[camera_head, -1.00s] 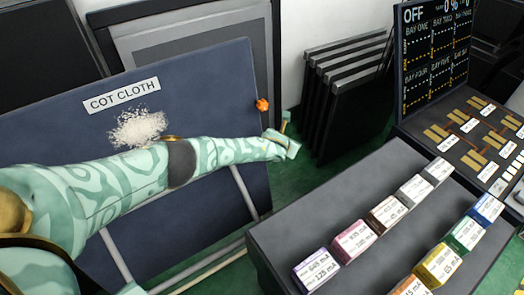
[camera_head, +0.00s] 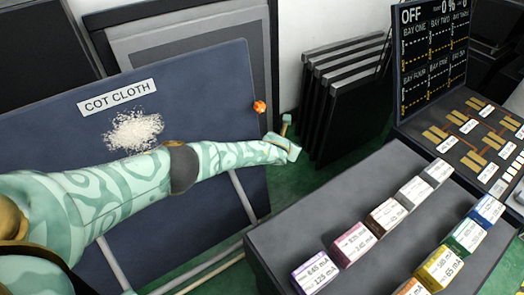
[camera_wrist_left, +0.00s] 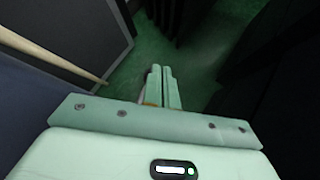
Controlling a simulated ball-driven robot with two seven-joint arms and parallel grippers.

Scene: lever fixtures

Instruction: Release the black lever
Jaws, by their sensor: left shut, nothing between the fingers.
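My left gripper (camera_head: 290,138) is at the end of the pale green arm, past the right edge of the dark blue panel (camera_head: 215,75). In the left wrist view its two fingers (camera_wrist_left: 161,76) lie together, shut and empty, above the green floor. No black lever can be made out for certain in either view. A small orange knob (camera_head: 259,107) shows at the panel's right edge, up and left of the gripper. My right gripper is not in view.
The panel carries a "COT CLOTH" label (camera_head: 117,97) and a white granular pile (camera_head: 133,131). Dark upright slabs (camera_head: 345,95) stand beyond the gripper. A grey stepped stand (camera_head: 330,215) with coloured blocks is at the right, before a display board (camera_head: 433,55). A tan rod (camera_wrist_left: 60,58) crosses the wrist view's left.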

